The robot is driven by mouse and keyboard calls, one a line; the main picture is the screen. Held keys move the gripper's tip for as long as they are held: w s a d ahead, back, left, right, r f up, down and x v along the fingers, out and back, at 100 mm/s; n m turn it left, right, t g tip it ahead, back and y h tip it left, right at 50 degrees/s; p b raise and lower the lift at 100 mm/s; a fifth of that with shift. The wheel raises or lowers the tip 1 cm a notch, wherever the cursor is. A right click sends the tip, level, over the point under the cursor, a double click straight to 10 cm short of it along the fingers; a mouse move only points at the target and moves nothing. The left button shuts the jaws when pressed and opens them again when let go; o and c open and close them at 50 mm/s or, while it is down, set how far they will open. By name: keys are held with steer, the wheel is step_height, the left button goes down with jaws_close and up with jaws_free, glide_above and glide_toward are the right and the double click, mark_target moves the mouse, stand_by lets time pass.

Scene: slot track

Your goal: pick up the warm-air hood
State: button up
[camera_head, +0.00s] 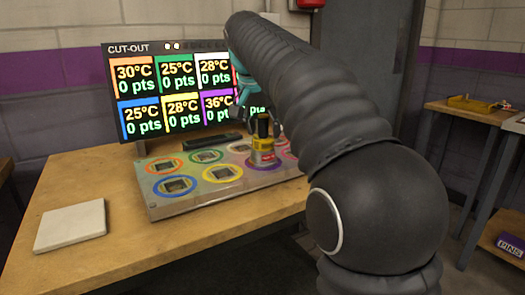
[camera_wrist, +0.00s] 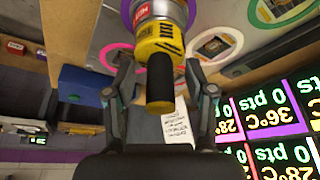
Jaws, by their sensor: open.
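The warm-air hood (camera_head: 263,152) is a yellow and silver cylinder with a red label and a black handle. It stands upright on the purple-ringed slot of the grey slot board (camera_head: 165,207). In the wrist view the hood (camera_wrist: 158,38) is at top centre, its black handle pointing toward my palm. My gripper (camera_wrist: 158,70) is open, with one finger on each side of the handle and visible gaps to it. In the head view my gripper (camera_head: 243,88) is partly hidden by my arm, above and left of the hood.
A CUT-OUT screen (camera_head: 126,88) with coloured temperature panels stands behind the board, close to my gripper. A white square plate (camera_head: 70,226) lies on the wooden table (camera_head: 110,262) at left. Other ringed slots, such as the yellow one (camera_head: 222,173), look empty. A blue box (camera_wrist: 82,85) shows in the wrist view.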

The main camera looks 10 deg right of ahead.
jaws_close()
steer(key=shift+r, duration=0.1)
